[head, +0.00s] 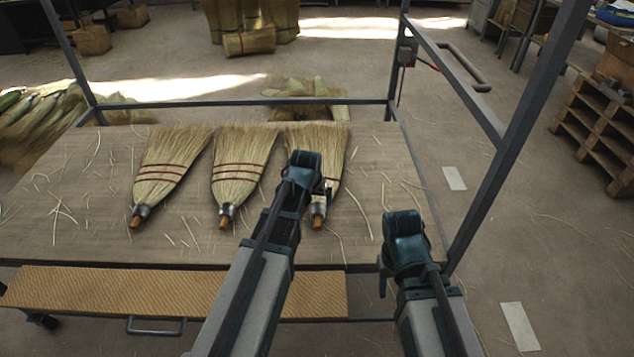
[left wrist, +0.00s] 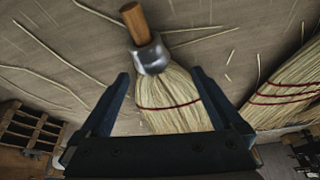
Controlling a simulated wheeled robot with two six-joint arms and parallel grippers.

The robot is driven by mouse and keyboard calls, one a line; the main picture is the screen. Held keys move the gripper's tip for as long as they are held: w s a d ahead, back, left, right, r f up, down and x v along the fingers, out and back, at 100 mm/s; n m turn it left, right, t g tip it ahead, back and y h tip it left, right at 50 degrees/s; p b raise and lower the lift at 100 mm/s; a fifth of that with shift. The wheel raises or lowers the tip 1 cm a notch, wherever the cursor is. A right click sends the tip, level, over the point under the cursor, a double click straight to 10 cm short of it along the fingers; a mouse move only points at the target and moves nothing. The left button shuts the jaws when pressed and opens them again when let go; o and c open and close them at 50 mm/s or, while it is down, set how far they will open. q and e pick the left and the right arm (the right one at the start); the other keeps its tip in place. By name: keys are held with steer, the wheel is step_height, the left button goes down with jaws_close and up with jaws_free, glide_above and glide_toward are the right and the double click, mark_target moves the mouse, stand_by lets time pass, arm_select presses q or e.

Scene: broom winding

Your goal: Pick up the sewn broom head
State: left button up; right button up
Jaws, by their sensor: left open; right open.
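Three sewn broom heads with straw bristles, red stitching and metal-collared wooden stubs lie on the table: a left one (head: 165,170), a middle one (head: 238,170) and a right one (head: 332,150). My left gripper (head: 318,188) is over the right broom head and partly hides it. In the left wrist view, my left gripper (left wrist: 160,75) is open, with its fingers on either side of that broom head (left wrist: 172,95) just below its metal collar. Contact cannot be told. My right gripper (head: 390,265) is open and empty by the table's right front edge.
The wooden table (head: 90,220) carries scattered loose straws. Metal frame posts (head: 520,130) and a rear rail (head: 250,102) surround it. A ribbed shelf (head: 180,292) runs along the front. Pallets (head: 600,130) stand at the right, and straw bundles (head: 45,115) lie at the left.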

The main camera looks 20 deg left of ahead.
mark_target(316, 201)
arm_select(q)
steer(key=b+x, duration=0.4)
steer(key=x, duration=0.1)
steer(key=shift+w+d, duration=0.15)
steer(key=shift+w, duration=0.05)
steer(key=shift+r, duration=0.15)
steer(key=shift+c, duration=0.2)
